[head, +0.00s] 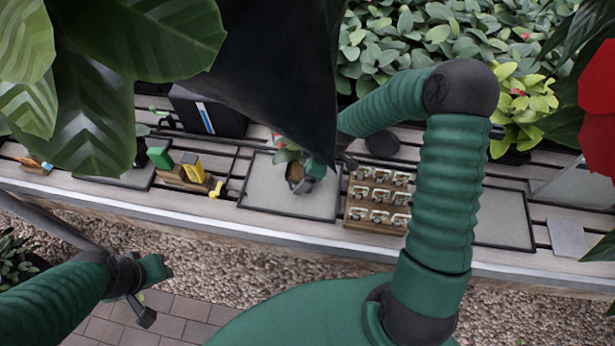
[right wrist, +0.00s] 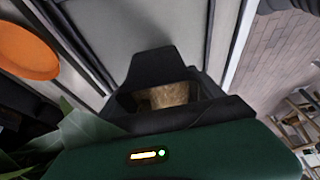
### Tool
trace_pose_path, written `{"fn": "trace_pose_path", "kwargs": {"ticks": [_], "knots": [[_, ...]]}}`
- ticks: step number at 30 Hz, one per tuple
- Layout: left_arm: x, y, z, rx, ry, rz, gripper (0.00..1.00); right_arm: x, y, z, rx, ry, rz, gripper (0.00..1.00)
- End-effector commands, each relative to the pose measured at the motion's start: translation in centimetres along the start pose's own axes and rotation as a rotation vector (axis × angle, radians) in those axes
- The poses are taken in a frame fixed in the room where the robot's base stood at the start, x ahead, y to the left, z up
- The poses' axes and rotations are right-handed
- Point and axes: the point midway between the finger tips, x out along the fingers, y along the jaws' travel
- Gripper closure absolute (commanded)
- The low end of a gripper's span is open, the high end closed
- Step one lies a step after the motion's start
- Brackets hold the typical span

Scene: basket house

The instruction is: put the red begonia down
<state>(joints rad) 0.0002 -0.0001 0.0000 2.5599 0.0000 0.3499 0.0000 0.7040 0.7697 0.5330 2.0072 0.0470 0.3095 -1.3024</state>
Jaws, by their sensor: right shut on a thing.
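The red begonia is a small potted plant with green leaves (head: 284,154) and a bit of red in the head view. Its brown pot (head: 295,173) is over a grey square mat (head: 268,196) on the slatted bench. I cannot tell whether it touches the mat. My right gripper (head: 312,176) is shut on the pot from the right. In the right wrist view the tan pot (right wrist: 168,95) shows between the dark jaws (right wrist: 165,100), with leaves at lower left. My left gripper (head: 148,290) is in front of the bench, away from the plant; its jaws are unclear.
A wooden rack of small pots (head: 378,200) stands just right of the mat. Yellow and green tools in a wooden block (head: 190,170) and a dark box (head: 208,112) are to the left. Large leaves and a dark shape block the upper view. An orange disc (right wrist: 25,50) shows in the wrist view.

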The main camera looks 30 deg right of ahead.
Motion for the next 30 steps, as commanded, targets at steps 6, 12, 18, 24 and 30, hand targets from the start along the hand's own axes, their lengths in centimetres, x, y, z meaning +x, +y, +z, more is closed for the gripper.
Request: {"fn": "trace_pose_path", "kwargs": {"ticks": [6,12,18,24,30], "knots": [[-0.1,0.0,0.0,0.001,0.0,0.0,0.64,0.9,0.9,1.9,-0.002,-0.003,-0.004,0.77],[-0.2,0.0,0.0,0.0,0.0,0.0,0.64,2.9,0.9,2.6,-0.003,-0.004,0.001,0.77],[-0.1,0.0,0.0,0.0,0.0,0.0,0.64,2.9,1.1,2.8,-0.002,-0.001,0.001,0.77],[0.0,0.0,0.0,0.0,0.0,0.0,0.64,3.1,1.1,2.9,-0.001,-0.001,0.0,0.08],[0.0,0.0,0.0,0.0,0.0,0.0,0.64,3.1,1.0,2.8,-0.001,-0.002,0.001,0.02]]}}
